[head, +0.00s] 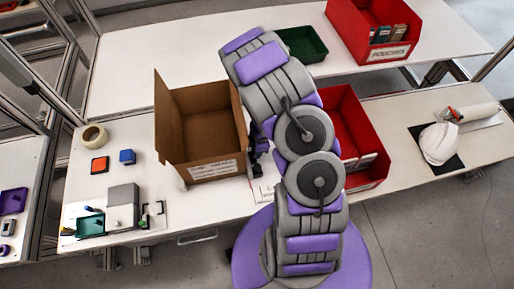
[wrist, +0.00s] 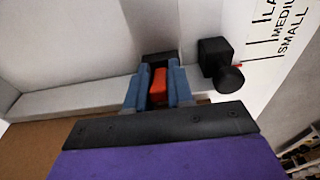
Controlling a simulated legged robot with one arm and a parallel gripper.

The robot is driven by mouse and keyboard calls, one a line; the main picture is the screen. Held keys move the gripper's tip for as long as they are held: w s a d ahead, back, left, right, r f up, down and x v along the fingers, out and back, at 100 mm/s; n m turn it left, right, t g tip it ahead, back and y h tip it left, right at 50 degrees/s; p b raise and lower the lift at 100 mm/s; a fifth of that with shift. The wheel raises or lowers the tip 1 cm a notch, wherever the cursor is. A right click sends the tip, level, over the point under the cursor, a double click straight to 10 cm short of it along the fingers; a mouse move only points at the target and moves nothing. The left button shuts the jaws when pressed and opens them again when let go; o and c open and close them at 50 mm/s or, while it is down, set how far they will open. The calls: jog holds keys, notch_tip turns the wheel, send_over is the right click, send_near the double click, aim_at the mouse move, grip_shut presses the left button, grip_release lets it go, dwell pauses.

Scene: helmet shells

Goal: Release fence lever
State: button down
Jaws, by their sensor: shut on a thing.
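In the wrist view, the blue fingers of my gripper (wrist: 153,98) are shut on an orange-red lever (wrist: 159,82), one finger on each side of it. A dark block (wrist: 158,58) sits just behind the lever. A pale, flat fence-like panel (wrist: 75,55) stands behind it. In the head view, my arm hides most of the gripper and all of the lever, beside the open cardboard box.
A black block with a round knob (wrist: 229,78) sits right of my fingers, by a size scale (wrist: 280,45). In the head view, the cardboard box (head: 212,168) stands left of my arm and a red bin (head: 352,125) right. A white helmet shell (head: 440,143) lies far right.

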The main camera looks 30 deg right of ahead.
jog(key=shift+w+r, duration=0.1)
jog(key=shift+w, duration=0.05)
jog(key=c, duration=1.1)
grip_release()
jog(key=r+p, duration=0.1)
jog(key=r, duration=0.4)
jog(key=d+r+p, duration=0.1)
jog(key=r+p, duration=0.1)
jog(key=r, duration=0.4)
jog(key=d+r+p, duration=0.1)
jog(key=r, duration=0.5)
jog(key=shift+s+d+p, duration=0.15)
jog(key=shift+s+p, duration=0.15)
jog(key=shift+s, duration=0.05)
jog(key=shift+c, duration=0.3)
